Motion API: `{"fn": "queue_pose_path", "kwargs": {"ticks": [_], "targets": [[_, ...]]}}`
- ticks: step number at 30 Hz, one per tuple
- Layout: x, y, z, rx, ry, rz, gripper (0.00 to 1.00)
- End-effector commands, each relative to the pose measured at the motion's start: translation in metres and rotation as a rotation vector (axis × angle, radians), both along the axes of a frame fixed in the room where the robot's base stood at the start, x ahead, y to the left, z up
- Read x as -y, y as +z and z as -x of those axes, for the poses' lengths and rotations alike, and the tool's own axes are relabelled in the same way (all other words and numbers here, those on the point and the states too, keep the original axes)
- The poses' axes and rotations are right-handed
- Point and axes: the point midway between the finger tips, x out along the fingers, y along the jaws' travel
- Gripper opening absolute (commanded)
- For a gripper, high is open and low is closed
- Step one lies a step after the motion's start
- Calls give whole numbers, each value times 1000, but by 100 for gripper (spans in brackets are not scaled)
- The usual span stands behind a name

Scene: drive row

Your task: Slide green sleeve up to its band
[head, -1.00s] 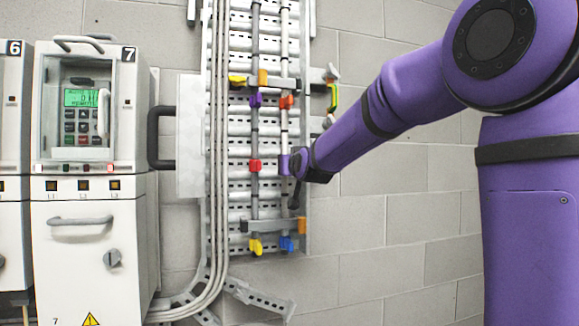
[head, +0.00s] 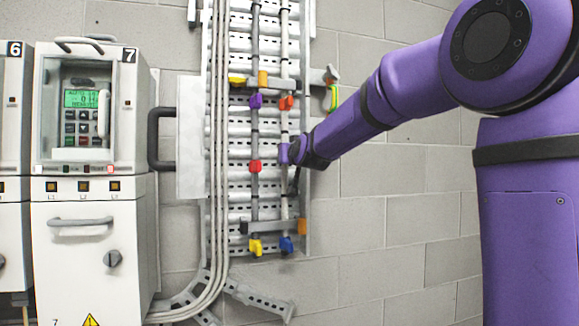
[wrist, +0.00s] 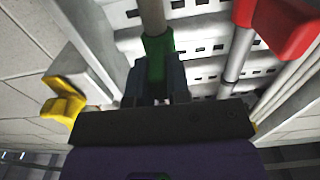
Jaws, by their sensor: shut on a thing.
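In the head view my gripper (head: 287,154) is at the right-hand rod (head: 285,190), about level with the red piece on the left rod. The green sleeve is hidden there by my gripper. I cannot make out its band in either view.
The left rod carries a purple piece (head: 256,101), a red piece (head: 255,166) and a yellow piece (head: 255,246). The right rod has an orange-red piece (head: 286,102) above my gripper and a blue piece (head: 286,244) below. Cabinet 7 (head: 95,240) stands left.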

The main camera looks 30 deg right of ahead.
Motion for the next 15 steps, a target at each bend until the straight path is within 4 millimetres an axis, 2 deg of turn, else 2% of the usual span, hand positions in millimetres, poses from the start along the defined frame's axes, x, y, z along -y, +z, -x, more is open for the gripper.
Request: {"fn": "queue_pose_path", "kwargs": {"ticks": [1, 3, 6, 15], "targets": [[1, 15, 0, 6, -2, -1, 0], [2, 30, 0, 5, -4, -1, 0], [1, 45, 0, 4, -2, 0, 0], [0, 55, 1, 6, 0, 1, 0]]}}
